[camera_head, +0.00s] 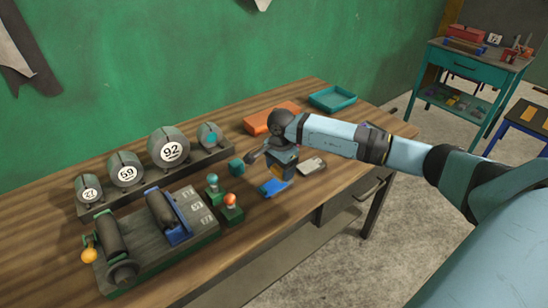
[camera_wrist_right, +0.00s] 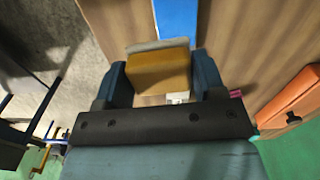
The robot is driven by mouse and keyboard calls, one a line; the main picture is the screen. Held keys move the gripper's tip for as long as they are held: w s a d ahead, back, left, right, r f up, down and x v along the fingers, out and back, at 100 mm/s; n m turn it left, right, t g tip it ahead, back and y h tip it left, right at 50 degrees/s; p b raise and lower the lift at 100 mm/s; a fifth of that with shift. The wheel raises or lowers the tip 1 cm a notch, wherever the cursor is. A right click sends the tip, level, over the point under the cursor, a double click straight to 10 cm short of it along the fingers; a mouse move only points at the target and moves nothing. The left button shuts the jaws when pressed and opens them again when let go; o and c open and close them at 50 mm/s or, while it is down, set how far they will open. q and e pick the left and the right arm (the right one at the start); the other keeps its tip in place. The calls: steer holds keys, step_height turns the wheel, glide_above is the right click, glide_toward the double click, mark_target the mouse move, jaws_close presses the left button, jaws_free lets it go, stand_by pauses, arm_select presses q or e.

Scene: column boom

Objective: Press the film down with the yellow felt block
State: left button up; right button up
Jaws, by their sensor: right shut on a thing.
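My right gripper (camera_head: 280,172) is over the middle of the workbench, pointing down, shut on the yellow felt block (camera_wrist_right: 160,72). In the right wrist view the block sits between the two dark fingers, with a pale layer along its far edge. A blue strip (camera_head: 273,187), which looks like the film, lies under and beside the gripper. It also shows beyond the block in the right wrist view (camera_wrist_right: 177,20). I cannot tell whether the block touches it. My left gripper is not in view.
A roller machine (camera_head: 158,240) and numbered rolls on a rack (camera_head: 155,178) stand at the left. Small stamps with green and red knobs (camera_head: 232,208) are close left of the gripper. A grey flat piece (camera_head: 312,165), orange box (camera_head: 270,118) and teal tray (camera_head: 333,99) are nearby.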

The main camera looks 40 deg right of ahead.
steer(key=shift+r+p, duration=0.35)
steer(key=shift+r, duration=0.8)
